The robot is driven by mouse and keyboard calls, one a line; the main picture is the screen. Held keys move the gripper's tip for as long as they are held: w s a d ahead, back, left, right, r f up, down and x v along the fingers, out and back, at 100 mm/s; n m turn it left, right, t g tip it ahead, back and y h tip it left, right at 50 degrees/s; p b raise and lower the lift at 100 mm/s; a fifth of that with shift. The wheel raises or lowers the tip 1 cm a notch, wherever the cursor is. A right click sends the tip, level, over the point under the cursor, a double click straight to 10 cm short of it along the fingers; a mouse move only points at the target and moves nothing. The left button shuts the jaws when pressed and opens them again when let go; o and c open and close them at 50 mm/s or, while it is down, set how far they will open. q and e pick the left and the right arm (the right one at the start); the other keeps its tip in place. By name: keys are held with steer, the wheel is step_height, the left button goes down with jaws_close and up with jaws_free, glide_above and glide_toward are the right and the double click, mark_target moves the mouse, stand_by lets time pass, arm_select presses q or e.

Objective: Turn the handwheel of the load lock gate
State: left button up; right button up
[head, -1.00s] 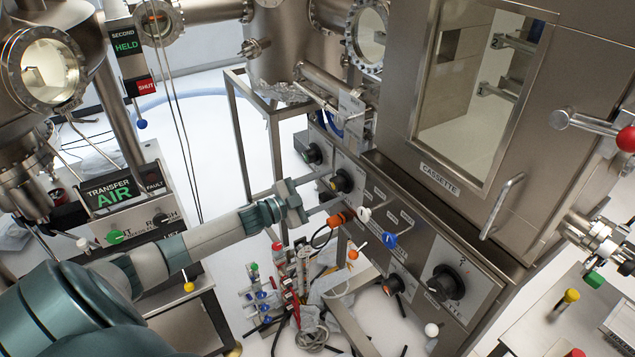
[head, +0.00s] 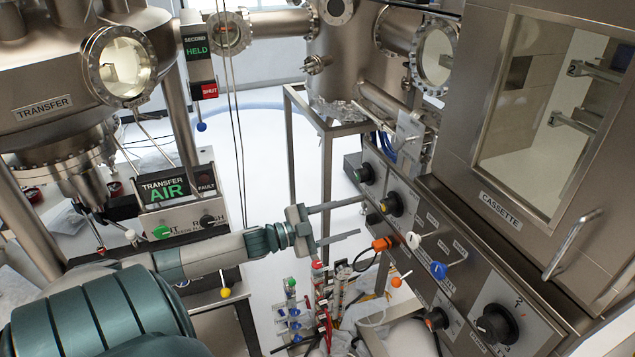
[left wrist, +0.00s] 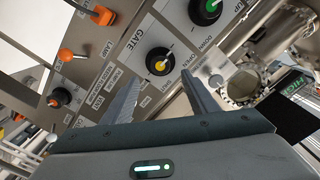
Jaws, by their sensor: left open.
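The gate handwheel shows as a round black knob with a yellow centre (head: 392,204) on the sloping steel panel below the chamber. In the left wrist view the same knob (left wrist: 160,62) has a pale pointer or spoke and sits beside the label GATE. My left gripper (head: 362,215) is open and empty, its fingertips a short gap to the left of the knob. In the left wrist view the fingers of my left gripper (left wrist: 160,79) point at the panel, with the knob framed between them, just beyond the tips. My right gripper is not seen.
A green-centred knob (head: 366,173) is close above the handwheel. An orange fitting (head: 384,243) and white (head: 414,240) and blue (head: 438,269) toggles are below it. A steel frame post (head: 327,180) stands left of the panel. The cassette chamber door (head: 480,190) is at right.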

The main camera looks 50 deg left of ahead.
arm_select(q)
steer(key=b+v, duration=0.1)
steer(key=v, duration=0.6)
steer(key=shift+s, duration=0.15)
stand_by(0.6)
steer(key=s+a+f+n+g+y+b, duration=0.1)
steer(key=s+a+f+n+y, duration=0.15)
steer(key=f, duration=0.85)
steer(key=s+a+f+n+g+y, duration=0.2)
steer(key=s+a+f+y, duration=0.15)
steer(key=f, duration=0.75)
steer(key=s+a+f+n+g+y+b, duration=0.1)
steer(key=s+a+f+n+y, duration=0.2)
steer(key=f, duration=0.8)
steer(key=s+d+f+n+g, duration=0.1)
steer(key=s+d+f+g, duration=0.1)
steer(key=s+d+f, duration=0.35)
steer(key=s+d+f+n+g, duration=0.1)
steer(key=s+d+f+g, duration=0.1)
steer(key=s+f, duration=0.65)
steer(key=s+d+f+n+g+h+b, duration=0.1)
steer(key=s+d+f+g, duration=0.6)
steer(key=s+d+f, duration=1.4)
steer(key=s+d+h, duration=0.1)
steer(key=d, duration=0.3)
steer(key=shift+s+g, duration=0.3)
steer(key=shift+s, duration=0.05)
steer(key=shift+w+d, duration=0.1)
